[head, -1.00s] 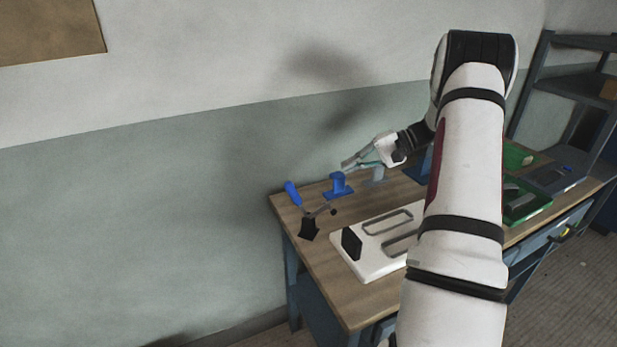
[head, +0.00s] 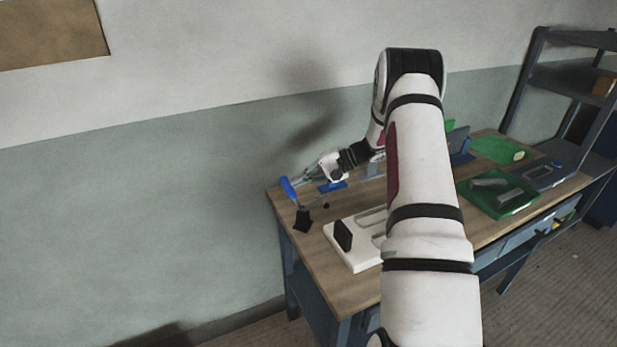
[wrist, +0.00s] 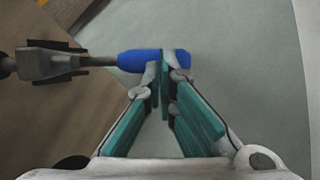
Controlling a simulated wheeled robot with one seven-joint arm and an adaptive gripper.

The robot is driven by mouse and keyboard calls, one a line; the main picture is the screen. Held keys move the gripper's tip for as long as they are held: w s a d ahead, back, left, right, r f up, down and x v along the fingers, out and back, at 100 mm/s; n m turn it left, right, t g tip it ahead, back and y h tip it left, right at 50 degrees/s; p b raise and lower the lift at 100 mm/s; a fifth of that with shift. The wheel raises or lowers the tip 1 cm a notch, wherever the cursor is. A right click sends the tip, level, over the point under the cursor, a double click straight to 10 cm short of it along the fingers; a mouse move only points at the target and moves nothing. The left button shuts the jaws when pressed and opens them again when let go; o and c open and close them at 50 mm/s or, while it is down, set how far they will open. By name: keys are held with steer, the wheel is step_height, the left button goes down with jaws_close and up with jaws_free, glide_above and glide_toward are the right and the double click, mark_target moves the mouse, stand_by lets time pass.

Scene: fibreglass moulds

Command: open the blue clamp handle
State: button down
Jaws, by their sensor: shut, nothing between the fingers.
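The clamp's blue handle (head: 287,187) tilts up from the clamp's dark base (head: 303,220) at the back left corner of the table. In the wrist view the blue handle (wrist: 140,61) lies across the picture, joined by a metal rod to the clamp body (wrist: 48,63) at left. My gripper (head: 304,180) is just right of the handle in the head view. In the wrist view its shut fingertips (wrist: 160,72) overlap the handle, hiding part of it. Nothing is between the fingers. I cannot tell whether they touch the handle.
A white mould plate (head: 352,262) with a black block (head: 343,236) lies on the wooden table (head: 316,281). A blue stand (head: 331,187) is behind my gripper. A green tray (head: 522,203) is at the right. The wall is close behind the handle.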

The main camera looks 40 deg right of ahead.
steer(key=shift+w, duration=0.1)
steer(key=w+g+b, duration=0.1)
steer(key=w+a+f+g+h+b, duration=0.1)
steer(key=b, duration=0.1)
steer(key=w+a+f+m+g+h+b, duration=0.1)
steer(key=b, duration=0.1)
steer(key=shift+w, duration=0.3)
steer(key=shift+r, duration=0.15)
stand_by(0.4)
